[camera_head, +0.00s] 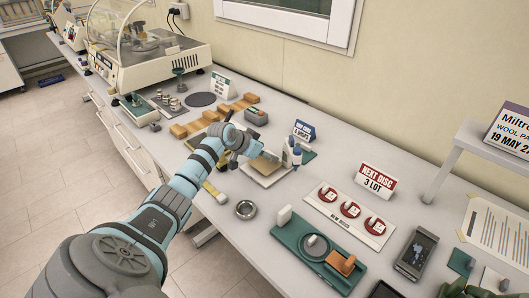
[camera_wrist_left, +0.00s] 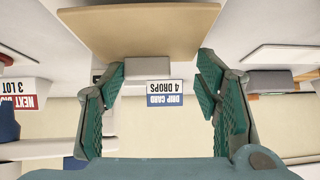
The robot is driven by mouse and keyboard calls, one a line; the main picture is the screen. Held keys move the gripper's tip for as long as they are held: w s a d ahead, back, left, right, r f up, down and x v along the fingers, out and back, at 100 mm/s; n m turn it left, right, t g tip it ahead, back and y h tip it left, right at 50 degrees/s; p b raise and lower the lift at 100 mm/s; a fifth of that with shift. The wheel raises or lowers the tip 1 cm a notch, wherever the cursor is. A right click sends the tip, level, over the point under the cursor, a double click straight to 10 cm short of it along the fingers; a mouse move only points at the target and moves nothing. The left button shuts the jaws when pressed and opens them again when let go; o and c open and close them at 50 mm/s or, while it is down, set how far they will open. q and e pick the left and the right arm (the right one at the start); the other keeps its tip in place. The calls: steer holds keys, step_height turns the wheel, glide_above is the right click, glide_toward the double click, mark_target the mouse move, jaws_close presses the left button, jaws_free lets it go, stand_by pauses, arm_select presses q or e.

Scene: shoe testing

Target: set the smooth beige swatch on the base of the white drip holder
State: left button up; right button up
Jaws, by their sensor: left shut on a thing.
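My left gripper (camera_head: 243,146) reaches over the middle of the bench. In the left wrist view my left gripper (camera_wrist_left: 165,85) is shut on a small grey block (camera_wrist_left: 165,68) joined to a flat beige swatch (camera_wrist_left: 140,35). In the head view the swatch (camera_head: 266,163) shows just beyond the fingers, over the pale base (camera_head: 268,181) of the white drip holder (camera_head: 291,154). I cannot tell whether swatch and base touch. Dark green shapes at the bottom right edge look like part of my right gripper (camera_head: 460,288), mostly cut off.
A blue sign (camera_head: 304,131) stands behind the holder, and wooden blocks (camera_head: 207,122) lie left of it. A steel ring (camera_head: 245,209), a green tray (camera_head: 312,252) and a red-disc card (camera_head: 349,212) lie nearer. Bare bench lies between holder and tray.

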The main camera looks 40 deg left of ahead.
arm_select(q)
steer(key=shift+f+b, duration=0.4)
steer(key=shift+f, duration=0.3)
steer(key=o, duration=1)
steer(key=shift+s+a+r, duration=0.1)
steer(key=shift+s+r, duration=0.1)
steer(key=shift+r, duration=0.05)
steer(key=v, duration=1.1)
steer(key=shift+s+r, duration=0.1)
steer(key=shift+s, duration=0.05)
